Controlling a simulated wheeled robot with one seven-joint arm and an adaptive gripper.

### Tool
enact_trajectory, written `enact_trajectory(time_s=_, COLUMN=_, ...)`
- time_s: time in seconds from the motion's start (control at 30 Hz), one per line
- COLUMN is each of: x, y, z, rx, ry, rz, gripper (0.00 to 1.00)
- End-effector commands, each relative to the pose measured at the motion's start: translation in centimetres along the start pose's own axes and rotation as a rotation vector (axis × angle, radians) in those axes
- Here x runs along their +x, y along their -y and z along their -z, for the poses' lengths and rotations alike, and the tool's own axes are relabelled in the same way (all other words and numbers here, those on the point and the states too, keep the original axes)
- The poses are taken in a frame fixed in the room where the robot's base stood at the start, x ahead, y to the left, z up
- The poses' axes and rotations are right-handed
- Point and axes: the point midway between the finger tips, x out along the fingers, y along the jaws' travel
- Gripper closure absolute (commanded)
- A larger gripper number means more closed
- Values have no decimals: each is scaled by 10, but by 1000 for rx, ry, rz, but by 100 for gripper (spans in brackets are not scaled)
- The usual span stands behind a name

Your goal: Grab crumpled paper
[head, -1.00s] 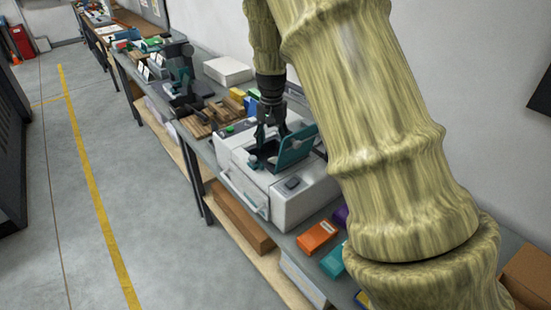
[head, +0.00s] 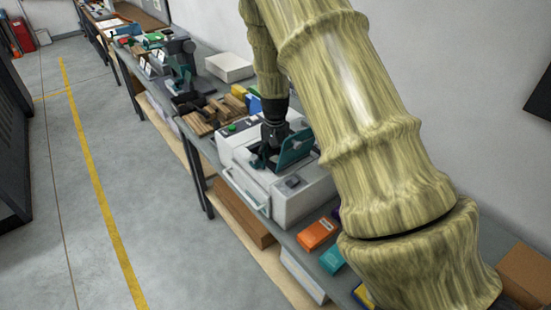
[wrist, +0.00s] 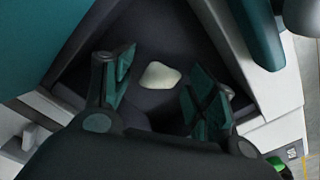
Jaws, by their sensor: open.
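The crumpled paper (wrist: 160,76) is a small off-white lump on the dark floor of the opening in a white printer-like machine (head: 297,205). In the wrist view it lies between and just beyond the two fingers of my gripper (wrist: 160,90), which are apart with nothing between their pads. In the head view my gripper (head: 268,152) reaches down into the opening, beside the raised teal lid (head: 296,148). The paper is hidden there. I cannot tell whether either finger touches it.
The opening's dark walls and the teal lid stand close around my gripper. Wooden blocks (head: 205,120) lie beyond the machine on the grey bench. An orange box (head: 317,233) and a teal box (head: 332,259) lie on its near side. The floor aisle (head: 90,190) at left is clear.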

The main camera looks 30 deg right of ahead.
Motion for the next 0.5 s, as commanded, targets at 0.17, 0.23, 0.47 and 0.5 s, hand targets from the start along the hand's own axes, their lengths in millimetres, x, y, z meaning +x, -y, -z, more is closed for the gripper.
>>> enact_trajectory(time_s=0.17, x=0, y=0, z=0, rx=0, ry=0, rz=0, gripper=52)
enact_trajectory(time_s=0.23, x=0, y=0, z=0, rx=0, ry=0, rz=0, gripper=62)
enact_trajectory(time_s=0.47, x=0, y=0, z=0, rx=0, ry=0, rz=0, gripper=77)
enact_trajectory(time_s=0.5, x=0, y=0, z=0, rx=0, ry=0, rz=0, gripper=77)
